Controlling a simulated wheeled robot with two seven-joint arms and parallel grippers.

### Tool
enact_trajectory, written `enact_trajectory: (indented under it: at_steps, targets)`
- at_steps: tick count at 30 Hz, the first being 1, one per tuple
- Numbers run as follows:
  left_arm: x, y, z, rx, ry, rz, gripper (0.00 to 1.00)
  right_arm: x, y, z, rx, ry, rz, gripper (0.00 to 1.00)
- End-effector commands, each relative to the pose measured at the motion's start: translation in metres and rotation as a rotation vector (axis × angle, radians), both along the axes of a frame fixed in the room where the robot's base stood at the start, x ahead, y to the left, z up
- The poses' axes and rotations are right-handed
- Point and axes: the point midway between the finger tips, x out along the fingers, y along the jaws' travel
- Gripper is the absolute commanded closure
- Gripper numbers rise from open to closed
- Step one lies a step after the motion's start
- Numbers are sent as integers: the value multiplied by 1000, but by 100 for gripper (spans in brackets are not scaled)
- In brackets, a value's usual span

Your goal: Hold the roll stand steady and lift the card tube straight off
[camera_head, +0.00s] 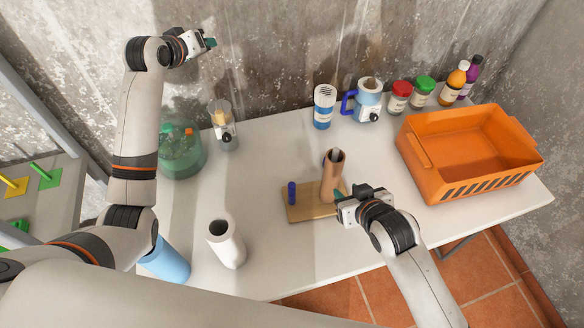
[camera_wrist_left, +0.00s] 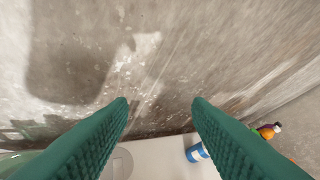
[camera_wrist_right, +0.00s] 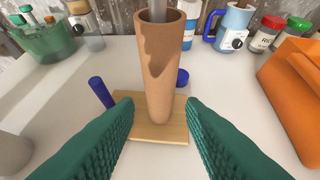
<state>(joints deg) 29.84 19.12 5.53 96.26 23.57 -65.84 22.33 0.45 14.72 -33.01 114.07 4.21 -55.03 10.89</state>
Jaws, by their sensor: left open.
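The roll stand has a flat wooden base (camera_head: 303,213) on the white table, with a blue peg (camera_head: 292,192) at its left; a second blue piece shows behind the tube in the right wrist view. The brown card tube (camera_head: 332,178) stands upright on the base, around a grey rod whose top shows inside its mouth. In the right wrist view the tube (camera_wrist_right: 160,65) has a darker patch. My right gripper (camera_head: 353,195) is open, low beside the stand, its fingers pointing at the tube. My left gripper (camera_head: 208,42) is open and empty, high near the wall, far from the stand.
An orange crate (camera_head: 470,188) stands at right. A green bowl (camera_head: 183,150) and a dispenser (camera_head: 223,132) stand at left. A white cylinder (camera_head: 226,245) and a blue cylinder (camera_head: 167,262) are at front left.

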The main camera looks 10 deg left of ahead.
Motion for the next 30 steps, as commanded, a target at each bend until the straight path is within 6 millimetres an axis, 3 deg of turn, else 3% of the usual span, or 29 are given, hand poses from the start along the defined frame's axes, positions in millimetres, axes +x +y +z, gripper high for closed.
enact_trajectory:
  at_steps: [3,8,12,15,21,30]
  targets:
    - [-6,-57,-45,120,163,-173,55,0,0,0,0,0,0,64]
    - [-33,-129,-103,305,378,-446,55,0,0,0,0,0,0,64]
    - [-71,-185,-146,477,555,-717,55,0,0,0,0,0,0,64]
    - [-100,-216,-170,591,663,-906,55,0,0,0,0,0,0,64]
    - [-147,-249,-195,753,810,-1185,55,0,0,0,0,0,0,64]
    - [-162,-256,-221,800,859,-1272,55,0,0,0,0,0,0,64]
